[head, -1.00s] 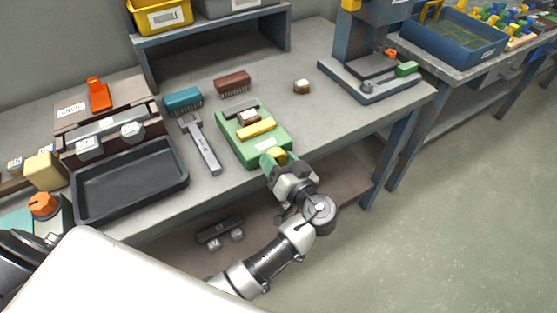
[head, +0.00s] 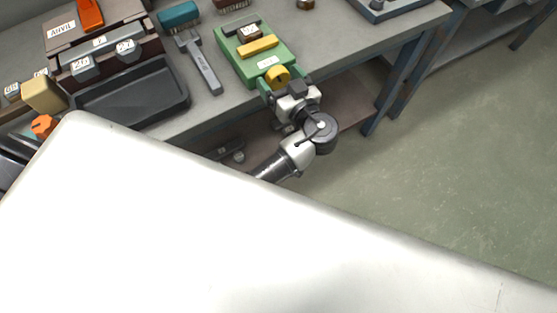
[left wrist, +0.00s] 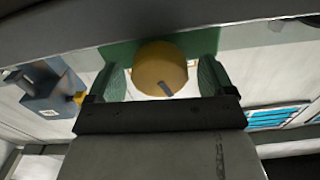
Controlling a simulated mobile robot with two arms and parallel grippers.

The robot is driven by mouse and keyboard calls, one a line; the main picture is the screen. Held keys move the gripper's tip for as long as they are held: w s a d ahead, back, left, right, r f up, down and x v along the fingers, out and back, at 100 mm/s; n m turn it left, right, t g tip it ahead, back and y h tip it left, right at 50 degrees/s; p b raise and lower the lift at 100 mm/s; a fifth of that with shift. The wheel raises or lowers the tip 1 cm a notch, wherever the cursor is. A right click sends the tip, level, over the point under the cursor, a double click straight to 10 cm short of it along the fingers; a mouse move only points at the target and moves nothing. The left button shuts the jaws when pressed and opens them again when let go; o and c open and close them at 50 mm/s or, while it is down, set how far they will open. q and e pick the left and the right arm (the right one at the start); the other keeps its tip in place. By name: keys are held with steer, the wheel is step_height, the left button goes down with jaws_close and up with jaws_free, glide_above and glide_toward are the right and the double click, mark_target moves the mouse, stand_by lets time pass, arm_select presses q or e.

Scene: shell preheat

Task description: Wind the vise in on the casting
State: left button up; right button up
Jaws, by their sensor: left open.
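The green vise (head: 229,62) sits at the bench's front edge in the head view. The casting (head: 249,34), a small brown and white block, stands between its dark jaw (head: 240,22) and its yellow jaw (head: 258,46). Whether both jaws touch it is unclear. The round yellow vise knob (head: 277,75) faces the front. My left gripper (head: 280,79) is open, with its green fingers on either side of this knob. The left wrist view shows the knob (left wrist: 159,68) between the two fingers, with a dark mark on its face. My right gripper is not in view.
A grey brush-like tool (head: 203,66) lies left of the vise, and a black tray (head: 130,95) lies farther left. A teal brush (head: 179,16) is behind. A lower shelf (head: 345,100) runs under the bench. Open floor (head: 460,150) is at the right.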

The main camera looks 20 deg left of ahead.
arm_select(q)
steer(key=shift+r+n+p, duration=0.2)
steer(key=shift+n+p, duration=0.2)
steer(key=shift+n, duration=0.8)
steer(key=b+v, duration=0.3)
steer(key=v, duration=0.8)
steer(key=s+a+f+m+g+h+p, duration=0.1)
steer(key=f+m+h, duration=0.3)
steer(key=f, duration=1)
steer(key=s+a+f+m+g+h+p, duration=0.2)
steer(key=f+m, duration=0.6)
steer(key=f, duration=0.7)
steer(key=s+a+g+h, duration=0.1)
steer(key=s+h, duration=0.1)
steer(key=h, duration=0.1)
steer(key=shift+s+f+m, duration=0.25)
steer(key=shift+s+m, duration=0.05)
steer(key=shift+m, duration=0.1)
steer(key=shift+a, duration=0.15)
